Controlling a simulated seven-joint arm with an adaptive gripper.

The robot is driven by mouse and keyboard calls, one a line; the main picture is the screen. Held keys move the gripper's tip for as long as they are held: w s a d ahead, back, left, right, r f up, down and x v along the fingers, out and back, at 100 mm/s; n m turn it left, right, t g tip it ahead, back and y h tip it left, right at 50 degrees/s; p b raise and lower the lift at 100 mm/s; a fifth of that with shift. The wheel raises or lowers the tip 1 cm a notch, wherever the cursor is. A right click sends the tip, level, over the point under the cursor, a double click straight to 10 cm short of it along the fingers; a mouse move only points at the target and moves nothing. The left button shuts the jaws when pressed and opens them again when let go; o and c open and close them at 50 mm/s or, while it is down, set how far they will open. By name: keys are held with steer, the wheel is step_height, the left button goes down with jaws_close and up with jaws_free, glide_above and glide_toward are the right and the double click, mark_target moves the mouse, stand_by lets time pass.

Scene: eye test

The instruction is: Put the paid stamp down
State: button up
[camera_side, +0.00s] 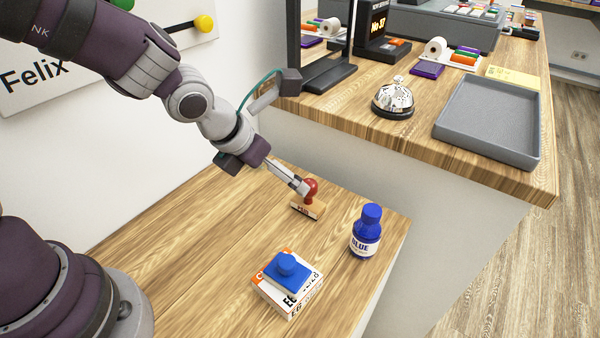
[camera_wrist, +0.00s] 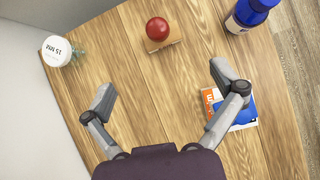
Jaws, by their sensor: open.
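The paid stamp has a red round knob (camera_side: 311,187) and a wooden base (camera_side: 308,209) with lettering on its side. It stands upright on the wooden table. In the wrist view its red knob (camera_wrist: 157,29) and a strip of its base (camera_wrist: 163,46) show at the top centre. My gripper (camera_side: 300,187) is low beside the stamp, its tips close to the knob in the side view. In the wrist view my gripper (camera_wrist: 163,84) has its fingers wide apart with bare table between them. The stamp is beyond the fingertips, not between them. I cannot tell whether a finger touches it.
A box (camera_side: 289,297) with a blue knobbed piece (camera_side: 287,270) on top is in front. A white-lidded jar (camera_wrist: 57,50) shows in the wrist view. A higher counter holds a bell (camera_side: 393,99) and grey tray (camera_side: 488,154).

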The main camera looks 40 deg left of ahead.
steer(key=s+a+r+m, duration=0.3)
steer(key=s+m, duration=0.1)
steer(key=m, duration=0.7)
steer(key=s+a+r+m, duration=0.3)
steer(key=s+m, duration=0.1)
steer(key=m, duration=0.7)
steer(key=s+a+r+m+g+y, duration=0.1)
steer(key=s+a+r+m, duration=0.2)
steer(key=m, duration=0.9)
steer(key=shift+s+r, duration=0.55)
steer(key=shift+s, duration=0.55)
